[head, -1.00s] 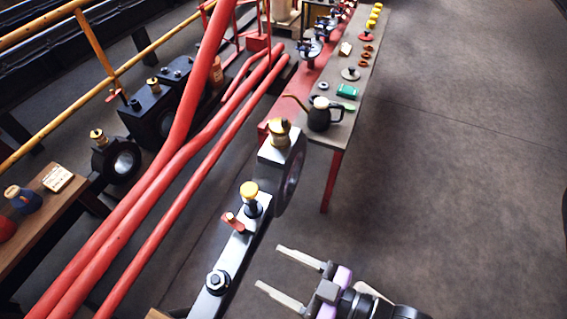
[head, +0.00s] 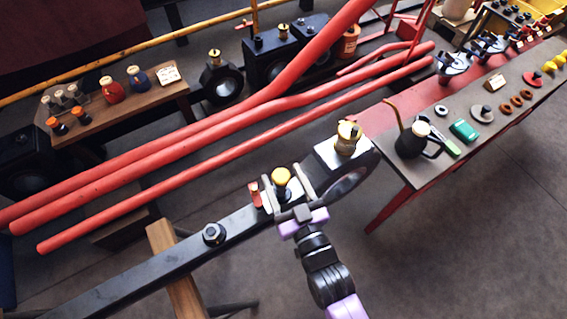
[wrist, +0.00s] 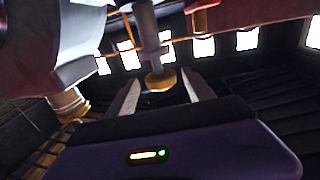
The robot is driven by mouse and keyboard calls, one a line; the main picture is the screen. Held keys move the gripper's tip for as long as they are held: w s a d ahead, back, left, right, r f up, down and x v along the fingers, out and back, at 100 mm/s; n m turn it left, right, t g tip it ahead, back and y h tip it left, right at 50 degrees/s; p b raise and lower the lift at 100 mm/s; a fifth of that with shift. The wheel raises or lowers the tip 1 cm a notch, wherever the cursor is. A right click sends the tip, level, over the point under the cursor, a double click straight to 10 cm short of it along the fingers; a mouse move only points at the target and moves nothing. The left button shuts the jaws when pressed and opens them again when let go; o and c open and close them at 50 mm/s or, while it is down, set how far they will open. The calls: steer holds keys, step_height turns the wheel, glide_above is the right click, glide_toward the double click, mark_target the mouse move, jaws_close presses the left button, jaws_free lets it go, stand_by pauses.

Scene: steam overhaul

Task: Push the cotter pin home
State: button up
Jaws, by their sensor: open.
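A long dark steel rod (head: 150,266) runs diagonally through the head view. On it stands a post with a yellow cap (head: 281,175), and beside that a small red-headed piece (head: 254,193). I cannot tell for sure which of the two is the cotter pin. My gripper (head: 284,182) is open, its pale fingers on either side of the yellow-capped post. In the wrist view the yellow cap (wrist: 160,81) shows between the spread fingertips; contact cannot be told. A red piece (wrist: 205,20) shows at upper right there.
A brass cup (head: 347,138) tops the rod's ring-shaped end, right of my gripper. Thick red pipes (head: 190,140) run behind the rod. A grey-topped table (head: 425,172) with an oil can (head: 410,142) stands at right. A wooden trestle (head: 175,270) is under the rod. Floor at lower right is clear.

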steer(key=shift+x, duration=2.05)
steer(key=shift+a, duration=0.1)
steer(key=shift+c, duration=0.4)
jaws_close()
